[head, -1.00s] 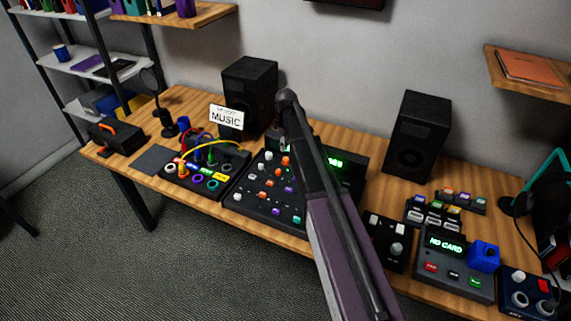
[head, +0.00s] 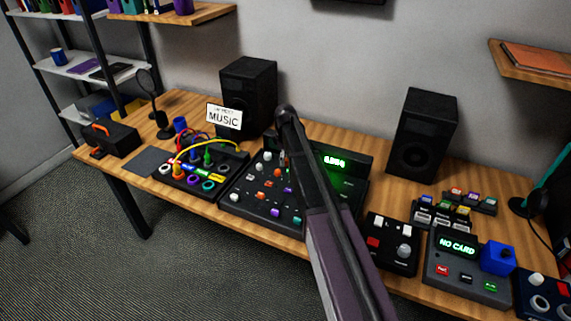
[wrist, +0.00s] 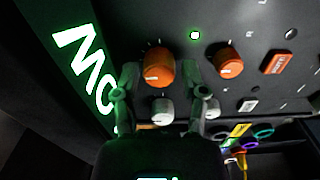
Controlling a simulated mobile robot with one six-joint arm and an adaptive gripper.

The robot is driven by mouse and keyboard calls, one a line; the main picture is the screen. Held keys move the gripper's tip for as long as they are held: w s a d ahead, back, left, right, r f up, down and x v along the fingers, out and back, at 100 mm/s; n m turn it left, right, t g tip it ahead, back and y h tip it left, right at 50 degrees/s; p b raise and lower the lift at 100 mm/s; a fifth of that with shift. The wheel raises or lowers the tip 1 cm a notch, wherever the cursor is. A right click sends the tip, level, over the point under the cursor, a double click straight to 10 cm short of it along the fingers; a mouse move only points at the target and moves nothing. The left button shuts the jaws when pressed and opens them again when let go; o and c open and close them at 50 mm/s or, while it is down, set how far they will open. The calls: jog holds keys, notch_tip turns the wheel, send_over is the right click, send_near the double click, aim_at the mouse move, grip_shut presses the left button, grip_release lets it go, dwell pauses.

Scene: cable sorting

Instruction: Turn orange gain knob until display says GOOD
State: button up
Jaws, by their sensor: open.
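In the wrist view, an orange knob (wrist: 158,66) with a white pointer mark sits on the dark mixer panel. My gripper (wrist: 160,76) is open, one finger on each side of this knob; I cannot tell whether they touch it. In the head view, the mixer (head: 248,212) lies mid-desk under my arm, which mostly hides my gripper. Its display (head: 334,161) glows green, too small to read surely.
A second orange knob (wrist: 230,62) and white knobs (wrist: 162,110) are close to my fingers. A patch panel (head: 200,178) with cables stands left of the mixer, a NO CARD box (head: 458,247) to the right, and speakers (head: 422,135) behind.

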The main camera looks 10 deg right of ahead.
jog(key=shift+f, duration=0.35)
grip_shut()
jog(key=shift+s+m, duration=0.1)
jog(key=shift+m, duration=2.3)
